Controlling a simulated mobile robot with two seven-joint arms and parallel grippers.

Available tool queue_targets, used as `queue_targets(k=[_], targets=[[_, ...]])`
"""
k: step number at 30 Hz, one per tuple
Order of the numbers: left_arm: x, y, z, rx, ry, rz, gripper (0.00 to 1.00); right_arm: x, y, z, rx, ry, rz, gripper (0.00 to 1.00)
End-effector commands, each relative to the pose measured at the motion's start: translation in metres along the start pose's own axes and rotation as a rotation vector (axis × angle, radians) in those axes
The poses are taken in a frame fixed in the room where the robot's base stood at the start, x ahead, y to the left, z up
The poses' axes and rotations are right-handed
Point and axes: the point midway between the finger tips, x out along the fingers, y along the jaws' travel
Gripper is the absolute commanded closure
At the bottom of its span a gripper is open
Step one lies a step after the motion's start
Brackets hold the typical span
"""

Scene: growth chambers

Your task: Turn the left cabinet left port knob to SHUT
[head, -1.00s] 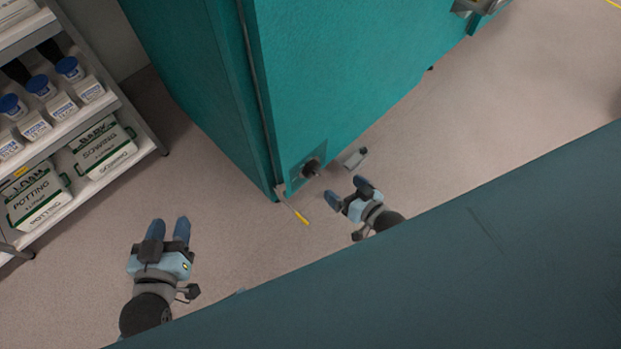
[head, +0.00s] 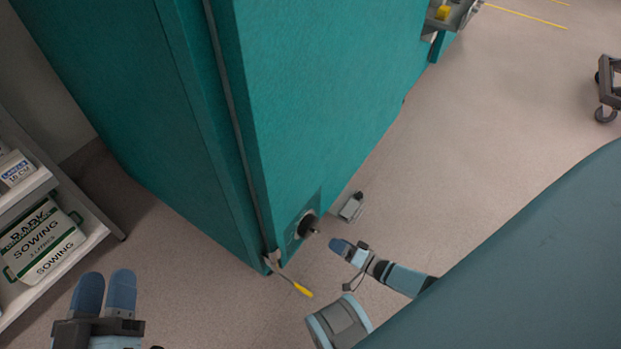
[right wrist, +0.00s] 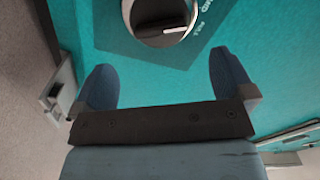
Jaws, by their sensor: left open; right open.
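The port knob (head: 307,226) is a dark round knob on a plate low on the teal cabinet (head: 310,100), near its front corner. In the right wrist view the knob (right wrist: 162,18) shows at the top edge, partly cut off, with a white pointer line and lettering on the plate beside it. My right gripper (head: 350,247) is open and empty, just right of the knob and apart from it. In the right wrist view its open fingers (right wrist: 162,66) point toward the panel, below the knob. My left gripper (head: 105,282) is open and empty at the lower left, away from the cabinet.
A yellow-handled lever (head: 302,290) sticks out at the cabinet's lower corner. A small grey fitting (head: 351,208) is beyond the knob. A shelf (head: 75,250) with a sowing-mix bag (head: 40,240) stands at left. A wheeled cart (head: 608,90) is far right. Floor between is clear.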

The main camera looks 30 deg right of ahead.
Motion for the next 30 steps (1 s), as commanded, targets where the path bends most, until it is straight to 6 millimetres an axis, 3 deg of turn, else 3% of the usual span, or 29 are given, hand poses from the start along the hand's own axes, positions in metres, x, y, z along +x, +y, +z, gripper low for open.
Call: queue_targets(k=[9, 15, 28, 30], targets=[[-0.001, -0.004, 0.026, -0.003, -0.075, 0.006, 0.57, 0.069, 0.002, 0.001, -0.001, 0.001, 0.000, 0.00], [-0.002, -0.006, 0.036, -0.004, -0.114, 0.008, 0.57, 0.096, 0.002, 0.001, -0.001, 0.000, 0.001, 0.00], [-0.002, -0.006, 0.038, -0.005, -0.128, 0.010, 0.57, 0.105, 0.000, 0.000, -0.001, 0.000, 0.002, 0.00], [-0.002, -0.006, 0.038, -0.005, -0.128, 0.010, 0.57, 0.105, 0.000, 0.000, -0.002, 0.000, 0.002, 0.16]])
